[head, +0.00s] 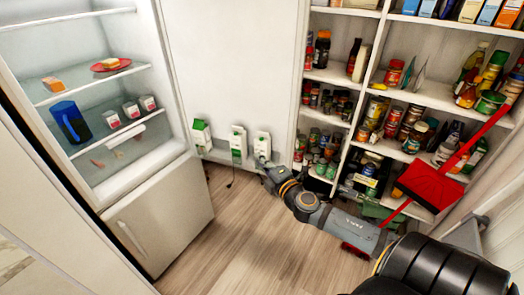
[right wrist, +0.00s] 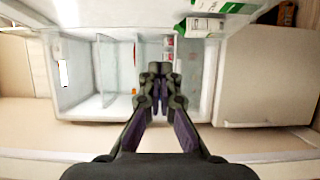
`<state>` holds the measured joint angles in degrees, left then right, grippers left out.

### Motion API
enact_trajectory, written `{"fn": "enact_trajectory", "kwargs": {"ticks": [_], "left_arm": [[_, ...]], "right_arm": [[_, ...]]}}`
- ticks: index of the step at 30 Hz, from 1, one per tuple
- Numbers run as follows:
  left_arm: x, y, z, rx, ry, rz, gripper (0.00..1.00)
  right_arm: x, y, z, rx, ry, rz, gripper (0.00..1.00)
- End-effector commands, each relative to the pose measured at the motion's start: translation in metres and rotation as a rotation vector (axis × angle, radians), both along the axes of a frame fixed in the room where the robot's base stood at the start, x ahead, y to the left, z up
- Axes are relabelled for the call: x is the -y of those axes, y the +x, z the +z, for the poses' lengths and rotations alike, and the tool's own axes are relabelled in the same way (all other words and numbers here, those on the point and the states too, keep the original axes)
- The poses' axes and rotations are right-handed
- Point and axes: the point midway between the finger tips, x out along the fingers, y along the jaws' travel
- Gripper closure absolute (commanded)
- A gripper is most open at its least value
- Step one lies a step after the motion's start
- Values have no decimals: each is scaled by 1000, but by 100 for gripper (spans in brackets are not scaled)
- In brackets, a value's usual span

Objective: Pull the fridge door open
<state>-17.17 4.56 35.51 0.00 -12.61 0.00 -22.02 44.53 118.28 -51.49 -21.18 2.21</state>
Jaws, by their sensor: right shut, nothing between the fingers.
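The fridge (head: 95,150) stands at the left of the head view, its lit upper compartment in plain sight. Its upper door (head: 235,65) stands wide open, swung out to the right, inner face showing. Several milk cartons (head: 238,143) sit in the low door shelf. My right gripper (head: 264,164) is at the door's lower right, by the rightmost carton; its fingers are small there. In the right wrist view the right gripper (right wrist: 160,92) is shut and empty, in front of the open compartment (right wrist: 85,75). The door handle is hidden. My left gripper is out of view.
The lower fridge door (head: 160,215) is closed. Pantry shelves (head: 372,95) full of jars and bottles stand to the right. A red dustpan (head: 430,185) leans near my right arm. The wooden floor (head: 235,225) before the fridge is clear.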

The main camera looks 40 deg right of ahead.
Motion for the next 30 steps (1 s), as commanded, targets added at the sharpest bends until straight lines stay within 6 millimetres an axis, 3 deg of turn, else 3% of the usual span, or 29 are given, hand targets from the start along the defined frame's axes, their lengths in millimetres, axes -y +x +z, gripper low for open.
{"fn": "enact_trajectory", "kwargs": {"ticks": [8, 10, 18, 30], "left_arm": [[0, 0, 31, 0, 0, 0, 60], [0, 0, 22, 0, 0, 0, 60], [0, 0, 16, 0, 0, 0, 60], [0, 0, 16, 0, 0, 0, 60]], "right_arm": [[-1, 35, 9, 6, 10, 2, 100], [8, 37, 0, 3, -5, 6, 100], [34, 42, 1, 3, -3, 6, 100], [38, 43, 2, 3, 1, 5, 100]]}}
